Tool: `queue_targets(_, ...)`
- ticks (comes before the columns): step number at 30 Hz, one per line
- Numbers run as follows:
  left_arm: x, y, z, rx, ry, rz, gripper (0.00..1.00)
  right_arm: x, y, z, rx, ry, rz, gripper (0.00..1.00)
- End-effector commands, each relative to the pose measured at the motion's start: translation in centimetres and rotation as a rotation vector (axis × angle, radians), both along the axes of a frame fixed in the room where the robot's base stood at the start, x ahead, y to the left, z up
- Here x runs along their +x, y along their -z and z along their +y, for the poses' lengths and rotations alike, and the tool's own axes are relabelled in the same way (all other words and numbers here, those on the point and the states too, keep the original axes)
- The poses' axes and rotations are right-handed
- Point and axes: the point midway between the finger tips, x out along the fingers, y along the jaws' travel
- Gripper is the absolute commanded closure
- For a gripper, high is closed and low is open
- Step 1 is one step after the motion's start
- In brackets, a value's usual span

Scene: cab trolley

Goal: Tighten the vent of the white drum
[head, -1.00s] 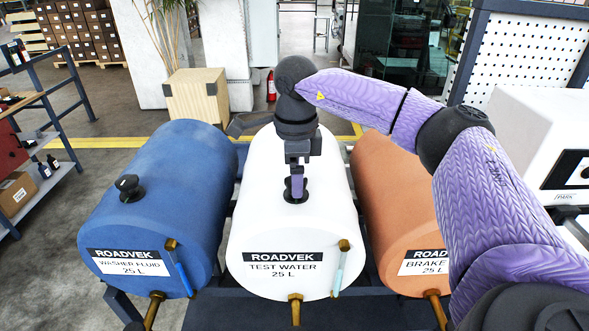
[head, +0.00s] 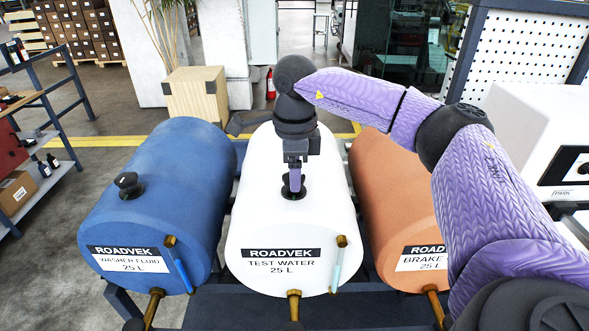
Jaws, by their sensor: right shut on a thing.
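The white drum (head: 262,205) lies on its side in the middle of the head view, labelled ROADVEK TEST WATER 25 L. Its black vent (head: 290,193) is on the top near the front end. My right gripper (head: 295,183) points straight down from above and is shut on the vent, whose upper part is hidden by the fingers. The dark base of the vent shows around the fingertips. My left gripper is not in the view.
A blue drum (head: 165,190) with its own black vent (head: 128,185) lies to the left. An orange drum (head: 390,190) lies to the right, partly behind my right arm. Brass taps stick out at the drums' front ends. A white box (head: 540,140) stands at the far right.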

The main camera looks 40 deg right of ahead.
Motion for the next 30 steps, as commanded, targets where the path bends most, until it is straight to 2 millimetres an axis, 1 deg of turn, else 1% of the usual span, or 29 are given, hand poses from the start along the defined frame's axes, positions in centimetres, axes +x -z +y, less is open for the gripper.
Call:
queue_targets(8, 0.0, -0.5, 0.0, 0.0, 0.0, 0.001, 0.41, 0.0, -0.2, 0.0, -0.001, 0.176, -0.002, 1.0)
queue_targets(30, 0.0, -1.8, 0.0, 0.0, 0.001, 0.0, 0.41, 0.0, -0.3, 0.1, 0.0, 0.878, -0.005, 1.0)
